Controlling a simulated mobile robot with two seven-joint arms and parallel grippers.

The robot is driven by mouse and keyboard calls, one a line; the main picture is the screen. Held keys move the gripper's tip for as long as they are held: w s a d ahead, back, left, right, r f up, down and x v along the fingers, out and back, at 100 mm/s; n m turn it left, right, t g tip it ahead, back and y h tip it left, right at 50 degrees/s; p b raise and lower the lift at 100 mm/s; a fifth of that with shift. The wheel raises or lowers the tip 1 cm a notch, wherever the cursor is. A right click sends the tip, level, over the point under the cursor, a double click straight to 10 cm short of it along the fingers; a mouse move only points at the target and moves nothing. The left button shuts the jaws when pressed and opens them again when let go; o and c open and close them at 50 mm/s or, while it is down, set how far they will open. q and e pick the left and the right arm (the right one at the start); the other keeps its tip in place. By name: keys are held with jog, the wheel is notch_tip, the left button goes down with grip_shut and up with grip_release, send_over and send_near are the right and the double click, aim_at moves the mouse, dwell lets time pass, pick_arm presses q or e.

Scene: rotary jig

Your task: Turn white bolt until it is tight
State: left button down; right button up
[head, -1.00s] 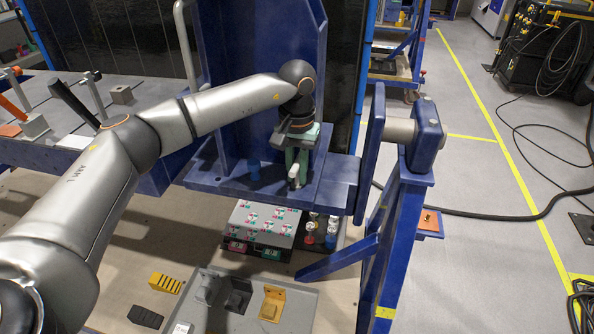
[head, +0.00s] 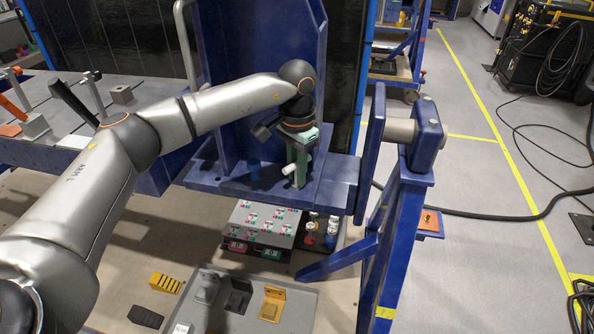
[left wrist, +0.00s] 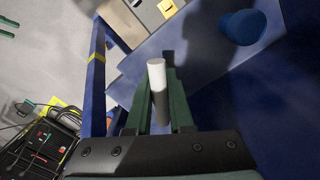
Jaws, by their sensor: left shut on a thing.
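The white bolt (head: 289,169) is at the blue jig's ledge, low against the upright plate. My left gripper (head: 298,168) reaches down over it with its green fingers shut around it. In the left wrist view the white end of the bolt (left wrist: 156,72) stands out between the green fingers (left wrist: 160,98), its shaded part lying between them. The bolt's seat is hidden, so I cannot tell how deep it sits. My right gripper is not in view.
The blue jig frame (head: 395,240) rises at right. A grey tray (head: 300,305) and a box with several coloured labels (head: 262,222) lie below.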

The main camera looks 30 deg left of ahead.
pick_arm(q)
jog(key=c, duration=0.8)
grip_release()
notch_tip(320, 180, up, 13)
jog(key=shift+f, duration=0.2)
